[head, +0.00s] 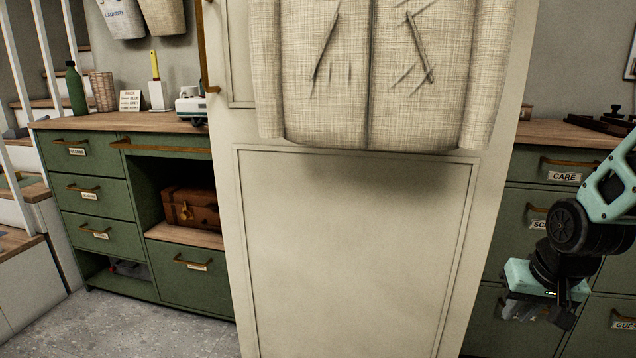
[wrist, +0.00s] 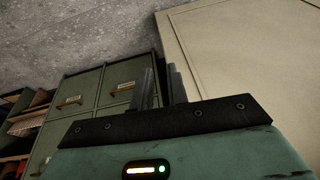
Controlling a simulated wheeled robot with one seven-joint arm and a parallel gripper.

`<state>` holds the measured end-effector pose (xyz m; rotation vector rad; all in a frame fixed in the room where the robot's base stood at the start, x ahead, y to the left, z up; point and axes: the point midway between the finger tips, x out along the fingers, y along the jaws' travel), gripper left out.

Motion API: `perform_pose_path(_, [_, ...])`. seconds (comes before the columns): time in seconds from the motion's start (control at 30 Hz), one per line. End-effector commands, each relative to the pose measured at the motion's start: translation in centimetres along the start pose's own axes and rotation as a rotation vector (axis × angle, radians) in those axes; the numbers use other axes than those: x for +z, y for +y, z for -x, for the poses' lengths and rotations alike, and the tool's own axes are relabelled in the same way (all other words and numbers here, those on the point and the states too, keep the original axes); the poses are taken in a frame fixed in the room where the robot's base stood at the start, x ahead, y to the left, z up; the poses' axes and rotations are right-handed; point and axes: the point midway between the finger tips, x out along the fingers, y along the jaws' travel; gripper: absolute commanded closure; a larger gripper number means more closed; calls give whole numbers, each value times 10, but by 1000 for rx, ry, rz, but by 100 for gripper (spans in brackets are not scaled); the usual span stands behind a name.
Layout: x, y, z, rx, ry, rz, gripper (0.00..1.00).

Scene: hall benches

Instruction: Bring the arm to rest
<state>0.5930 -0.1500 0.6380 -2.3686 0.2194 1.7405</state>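My arm comes in at the right edge of the head view, bent, with my gripper (head: 535,308) low in front of the green drawers on the right. In the wrist view the two dark fingers of my gripper (wrist: 160,70) stand up side by side with a narrow gap between them. Nothing shows between the fingers, so the gripper looks partly open and empty. It appears clear of the drawer fronts, though the exact distance cannot be told.
A cream door panel (head: 355,250) with a hanging linen jacket (head: 370,75) fills the middle. Green drawers (head: 95,195) with a wooden top stand left, holding a brown case (head: 190,208). More drawers (head: 520,215) are behind my arm. Grey floor (head: 165,325) is open at front left.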

Motion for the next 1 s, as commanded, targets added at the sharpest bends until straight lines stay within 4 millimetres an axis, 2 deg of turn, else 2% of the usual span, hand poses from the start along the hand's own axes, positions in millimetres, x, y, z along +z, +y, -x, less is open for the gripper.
perform_pose_path(0.1, [27, -9, 24, 6, -26, 110, 84])
perform_pose_path(0.3, [69, -16, 52, 2, -73, 261, 84])
perform_pose_path(0.47, [96, -69, 60, -47, -128, 415, 84])
perform_pose_path(0.7, [156, -128, 82, -99, -211, 656, 84])
perform_pose_path(0.93, [229, -164, 110, -124, -293, 915, 84])
perform_pose_path(1.0, [221, -164, 130, -122, -295, 904, 84])
